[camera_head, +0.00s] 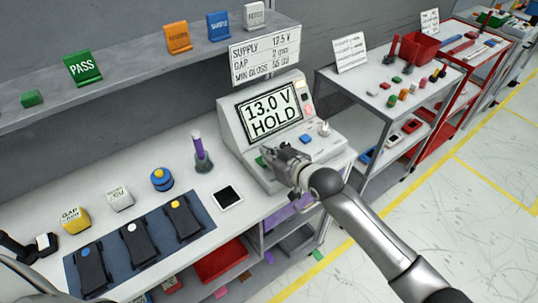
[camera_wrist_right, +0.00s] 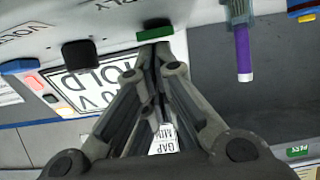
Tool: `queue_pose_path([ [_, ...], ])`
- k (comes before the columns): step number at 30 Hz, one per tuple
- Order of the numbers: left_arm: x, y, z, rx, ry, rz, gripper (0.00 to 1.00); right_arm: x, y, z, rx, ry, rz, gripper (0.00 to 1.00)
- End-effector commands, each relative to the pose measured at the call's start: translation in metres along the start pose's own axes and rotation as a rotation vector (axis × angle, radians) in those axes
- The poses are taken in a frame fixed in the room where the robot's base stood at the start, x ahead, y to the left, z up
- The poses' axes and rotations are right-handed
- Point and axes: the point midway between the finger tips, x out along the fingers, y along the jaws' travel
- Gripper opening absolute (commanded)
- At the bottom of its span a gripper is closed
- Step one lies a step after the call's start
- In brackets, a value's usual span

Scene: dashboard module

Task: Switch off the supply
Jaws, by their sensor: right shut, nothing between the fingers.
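The supply (camera_head: 238,128) is a pale console on the bench, and its screen (camera_head: 270,113) reads "13.0 V HOLD". A green button (camera_head: 261,161) sits at the left of its sloping front, partly hidden by my right gripper. In the right wrist view the green button (camera_wrist_right: 155,32) lies just beyond the fingertips; I cannot tell whether they touch. My right gripper (camera_head: 272,158) is shut and empty, and it also shows in the wrist view (camera_wrist_right: 151,58).
A sign (camera_head: 265,52) above reads "SUPPLY 12.5 V". Left of the supply are a purple-topped tool (camera_head: 199,150), a small white-framed pad (camera_head: 228,198) and a dark mat (camera_head: 160,258) with black modules. A grey cart (camera_head: 345,82) stands to the right, with open floor before it.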

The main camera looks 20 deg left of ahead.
Motion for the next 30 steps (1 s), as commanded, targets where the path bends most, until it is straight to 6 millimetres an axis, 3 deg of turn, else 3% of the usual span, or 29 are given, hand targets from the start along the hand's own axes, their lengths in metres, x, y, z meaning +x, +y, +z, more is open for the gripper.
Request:
queue_pose_path([
  [8,0.037,0.001,0.003,0.000,0.001,0.000,0.71,0.003,0.000,0.022,0.001,0.117,0.000,0.00],
  [9,0.030,0.001,0.002,0.000,0.000,0.000,0.71,0.000,0.001,0.012,-0.001,0.121,0.000,0.00],
  [30,0.029,0.001,0.002,0.000,0.001,0.001,0.71,0.010,0.000,-0.001,0.000,0.115,0.000,0.00],
])
